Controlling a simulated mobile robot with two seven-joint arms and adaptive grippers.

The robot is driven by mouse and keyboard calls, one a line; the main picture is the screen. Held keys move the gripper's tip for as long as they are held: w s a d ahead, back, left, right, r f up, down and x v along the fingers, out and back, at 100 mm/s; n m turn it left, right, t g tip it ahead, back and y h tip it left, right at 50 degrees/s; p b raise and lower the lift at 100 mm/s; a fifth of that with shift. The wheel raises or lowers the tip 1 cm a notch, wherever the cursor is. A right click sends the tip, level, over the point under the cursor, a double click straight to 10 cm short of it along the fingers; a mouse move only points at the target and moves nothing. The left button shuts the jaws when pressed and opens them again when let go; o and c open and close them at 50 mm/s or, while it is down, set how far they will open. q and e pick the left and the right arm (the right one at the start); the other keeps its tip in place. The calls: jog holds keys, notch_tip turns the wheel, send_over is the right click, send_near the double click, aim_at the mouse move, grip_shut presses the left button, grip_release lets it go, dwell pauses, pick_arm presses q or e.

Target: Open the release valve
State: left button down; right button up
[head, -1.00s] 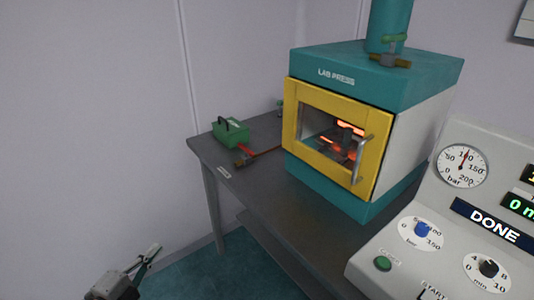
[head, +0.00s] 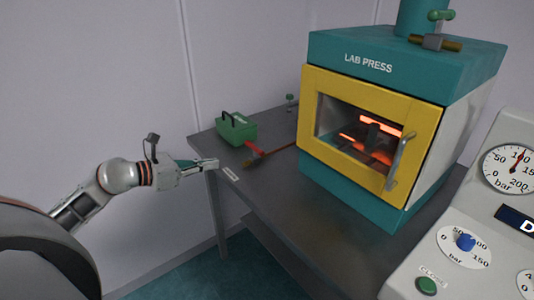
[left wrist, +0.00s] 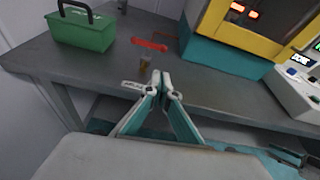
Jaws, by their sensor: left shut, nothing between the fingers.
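A brass fitting with a red lever (head: 262,147) lies low on the table's left part, at the end of a thin brown pipe from the press; it also shows in the left wrist view (left wrist: 150,45). A second brass valve (head: 436,43) with a green handle sits on top of the lab press. Which one is the release valve is not labelled legibly. My left gripper (head: 214,164) is shut and empty at the table's left edge, left of the red-lever fitting and apart from it. In the left wrist view its fingertips (left wrist: 161,80) meet.
The lab press (head: 372,64) has a shut yellow-framed door and glowing heaters inside. A green toolbox (head: 236,130) stands behind the red lever. The grey table (head: 275,215) is bare at the front. The console gauge (head: 512,168) stands right, its needle near 100 bar.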

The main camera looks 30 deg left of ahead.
pick_arm(q)
jog(key=shift+w+a+r+m, duration=0.1)
jog(key=shift+w+r+m, duration=0.15)
jog(key=shift+w, duration=0.25)
jog(key=shift+w, duration=0.1)
send_near(258, 153)
jog(key=x, duration=0.4)
jog(key=shift+w+f+p, duration=0.2)
jog(key=shift+w+p, duration=0.1)
jog(key=shift+w, duration=0.05)
jog(key=shift+w+d+f, duration=0.1)
jog(key=shift+w+d, duration=0.4)
jog(key=shift+w, duration=0.2)
jog(key=shift+w, duration=0.1)
